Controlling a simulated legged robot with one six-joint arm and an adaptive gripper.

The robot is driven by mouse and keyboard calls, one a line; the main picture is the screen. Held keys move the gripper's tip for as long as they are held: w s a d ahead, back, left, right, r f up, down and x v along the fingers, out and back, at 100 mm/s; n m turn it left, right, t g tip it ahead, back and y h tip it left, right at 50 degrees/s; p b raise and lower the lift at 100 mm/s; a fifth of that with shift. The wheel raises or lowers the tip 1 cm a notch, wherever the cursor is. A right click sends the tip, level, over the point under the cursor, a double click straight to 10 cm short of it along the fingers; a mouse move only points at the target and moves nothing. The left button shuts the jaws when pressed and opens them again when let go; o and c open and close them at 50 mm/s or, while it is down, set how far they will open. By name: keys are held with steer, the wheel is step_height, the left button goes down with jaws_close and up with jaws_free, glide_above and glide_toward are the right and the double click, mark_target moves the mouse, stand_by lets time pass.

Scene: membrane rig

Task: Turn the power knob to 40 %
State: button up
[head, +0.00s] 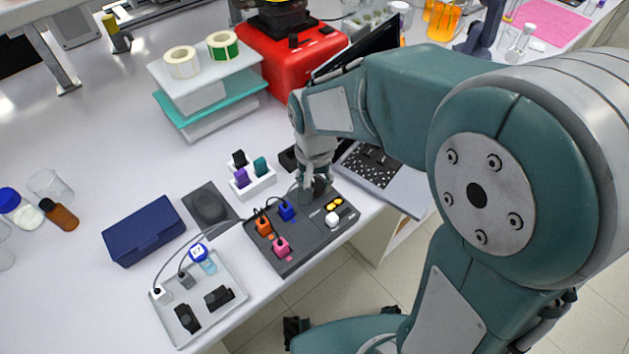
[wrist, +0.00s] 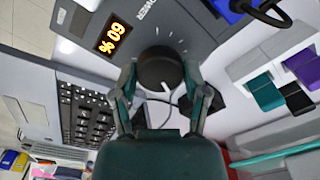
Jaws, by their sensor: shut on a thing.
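The black power knob (wrist: 160,66) sits on the dark grey control panel (head: 297,250), with a white pointer mark on its face in the wrist view. My gripper (wrist: 159,76) is shut on the knob, one finger on each side of it. In the head view my gripper (head: 314,190) reaches down at the panel's far end and mostly hides the knob. A POWER label lies next to the knob.
Blue, orange and pink plugs (head: 281,246) stand in the panel, with cables near them. A white holder (head: 252,188) with several coloured connectors is behind it. An open laptop (head: 385,175) stands close on the right. A tray (head: 240,287) lies at the front left.

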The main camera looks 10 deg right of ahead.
mark_target(313, 184)
steer(key=n, duration=0.5)
steer(key=shift+f, duration=0.1)
steer(key=n, duration=0.5)
stand_by(0.5)
steer(key=o, duration=1.1)
steer(key=shift+o, duration=0.2)
steer(key=shift+a, duration=0.1)
step_height(313, 184, up, 12)
